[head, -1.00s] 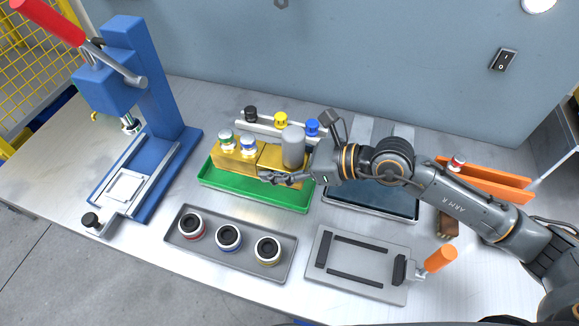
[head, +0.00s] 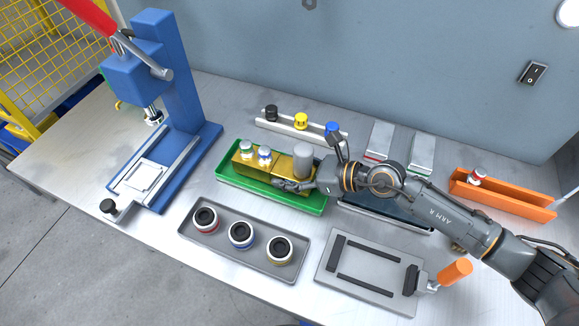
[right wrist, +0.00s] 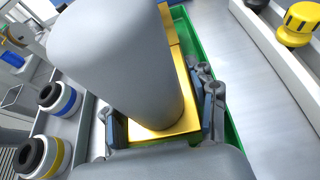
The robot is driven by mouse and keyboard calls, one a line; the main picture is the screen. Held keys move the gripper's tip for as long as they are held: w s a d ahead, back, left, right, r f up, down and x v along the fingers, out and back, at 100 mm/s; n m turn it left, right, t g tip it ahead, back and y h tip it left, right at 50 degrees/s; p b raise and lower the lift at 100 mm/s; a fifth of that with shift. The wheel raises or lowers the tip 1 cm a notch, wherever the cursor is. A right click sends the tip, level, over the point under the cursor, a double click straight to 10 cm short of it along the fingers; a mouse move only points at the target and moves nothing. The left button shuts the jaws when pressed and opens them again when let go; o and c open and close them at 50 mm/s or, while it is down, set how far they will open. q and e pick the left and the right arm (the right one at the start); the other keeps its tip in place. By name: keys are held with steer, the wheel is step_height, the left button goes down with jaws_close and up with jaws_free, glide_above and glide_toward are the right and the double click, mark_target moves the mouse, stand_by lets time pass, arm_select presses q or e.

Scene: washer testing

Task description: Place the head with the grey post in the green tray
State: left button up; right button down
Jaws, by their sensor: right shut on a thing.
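The head with the grey post is a gold block with a thick grey cylinder (head: 303,160) upright on it. It is at the right end of the green tray (head: 262,203). My right gripper (head: 288,186) is shut on its gold block, with a finger on either side in the right wrist view (right wrist: 162,125). The block looks low inside the tray walls; whether it touches the floor is hidden. Beside it, in the tray's left part, is another gold block (head: 243,158) with a green-banded and a blue-banded white fitting on top. My left gripper is out of view.
A dark tray (head: 222,250) with three banded rings lies in front. A rail (head: 285,129) with black, yellow and blue knobs is behind. A blue press (head: 180,100) stands left. A grey fixture (head: 372,272) and an orange holder (head: 510,200) are on the right.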

steer(key=shift+r, duration=0.2)
steer(key=shift+f, duration=0.1)
steer(key=shift+c, duration=1.8)
jaws_free()
steer(key=shift+f, duration=0.15)
steer(key=b+v, duration=0.3)
steer(key=v, duration=0.8)
steer(key=shift+s, duration=0.1)
steer(key=shift+s+d+r, duration=0.2)
steer(key=shift+d+r, duration=0.1)
steer(key=shift+d, duration=0.1)
